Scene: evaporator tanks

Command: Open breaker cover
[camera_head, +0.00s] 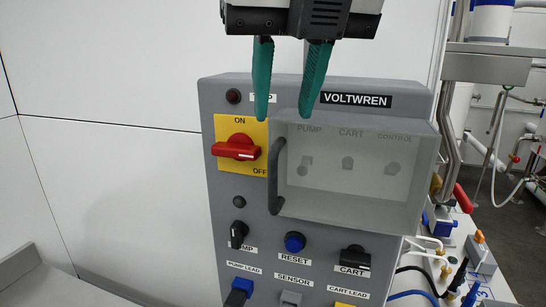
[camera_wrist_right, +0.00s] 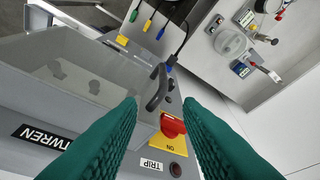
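The breaker cover (camera_head: 350,205) is a clear, grey-framed box on the upper right of the grey VOLTWREN panel (camera_head: 215,95), and it looks closed. Its dark curved handle (camera_head: 277,180) runs upright along its left edge. Small switches marked PUMP, CART and CONTROL show through it. My right gripper (camera_head: 284,117) has green fingers pointing down, spread apart and empty, just above the handle in the head picture. In the right wrist view the handle (camera_wrist_right: 157,88) lies beyond the gap between the open fingers (camera_wrist_right: 160,110), not touching them. My left gripper is not in view.
A red rotary switch (camera_head: 237,148) on a yellow ON/OFF plate sits left of the handle. Black and blue knobs and lead sockets (camera_head: 238,292) are below the cover. Pipes and cables (camera_head: 435,275) crowd the right side. The white wall at left is clear.

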